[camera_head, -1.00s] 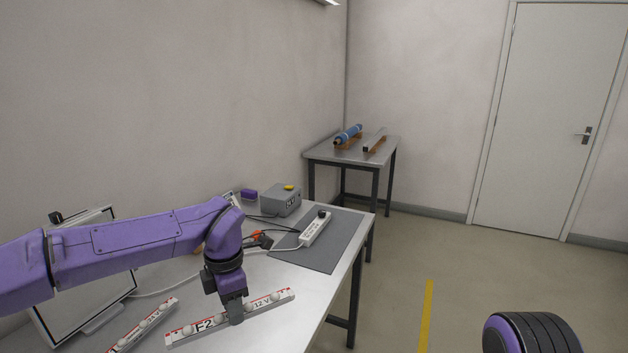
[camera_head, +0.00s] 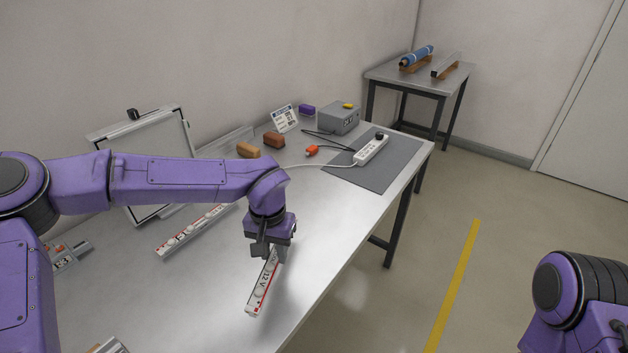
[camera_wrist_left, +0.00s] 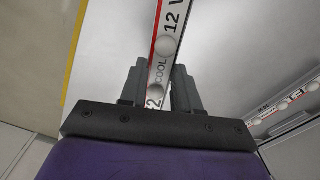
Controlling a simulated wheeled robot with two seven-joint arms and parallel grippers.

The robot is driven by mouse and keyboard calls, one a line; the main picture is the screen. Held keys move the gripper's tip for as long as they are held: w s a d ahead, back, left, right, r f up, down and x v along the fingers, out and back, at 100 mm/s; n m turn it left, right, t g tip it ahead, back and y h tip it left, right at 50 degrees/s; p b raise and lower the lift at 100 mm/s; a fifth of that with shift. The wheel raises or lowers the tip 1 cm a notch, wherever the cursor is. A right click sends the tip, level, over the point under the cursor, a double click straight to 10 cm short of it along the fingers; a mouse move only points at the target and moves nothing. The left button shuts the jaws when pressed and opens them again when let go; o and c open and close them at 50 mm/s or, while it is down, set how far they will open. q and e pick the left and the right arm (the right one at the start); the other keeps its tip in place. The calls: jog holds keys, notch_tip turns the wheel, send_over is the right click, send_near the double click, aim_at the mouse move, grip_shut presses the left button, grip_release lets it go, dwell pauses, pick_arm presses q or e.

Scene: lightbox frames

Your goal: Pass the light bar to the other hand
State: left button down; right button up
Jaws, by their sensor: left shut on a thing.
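My left gripper (camera_head: 268,254) is shut on a light bar (camera_head: 261,287), a white and red strip with round bulbs and the marking "12 V". The gripper holds it above the front part of the table. The near end of the bar points toward me; its far part is hidden behind the gripper. In the left wrist view the bar (camera_wrist_left: 168,40) runs between the two grey fingers (camera_wrist_left: 160,88). My right arm shows only in part at the lower right of the head view; its gripper is out of view.
A second light bar (camera_head: 192,231) lies on the table (camera_head: 180,290). A lightbox frame (camera_head: 150,150) stands behind. A grey mat (camera_head: 385,172) bears a power strip (camera_head: 371,149). A grey box (camera_head: 339,118) and two brown blocks (camera_head: 273,139) sit farther back. Floor right of the table is clear.

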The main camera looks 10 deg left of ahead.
jog(key=shift+o, duration=0.2)
jog(key=w+a+r+m+t+y, duration=0.1)
jog(key=w+a+r+y, duration=0.15)
jog(key=a, duration=0.65)
jog(key=w+a+r+t+y, duration=0.1)
jog(key=w+a+r+t, duration=0.2)
jog(key=a, duration=0.7)
jog(key=w+a+r+m+y, duration=0.1)
jog(key=w+a+r+y, duration=0.2)
jog(key=a, duration=0.6)
jog(key=w+a+r+m+t+y, duration=0.2)
jog(key=w+a+r, duration=0.1)
jog(key=a+r, duration=0.95)
jog(key=s+d+r+n+h, duration=0.25)
jog(key=r+n+h, duration=0.5)
jog(key=r, duration=0.65)
pick_arm(q)
jog(key=d+r+m, duration=0.2)
jog(key=d, duration=1.4)
jog(key=shift+d+r+m, duration=0.2)
jog(key=shift+r+m, duration=0.1)
jog(key=shift+r, duration=0.05)
pick_arm(e)
jog(key=x, duration=1.2)
jog(key=shift+n+y, duration=0.3)
jog(key=shift+n, duration=0.15)
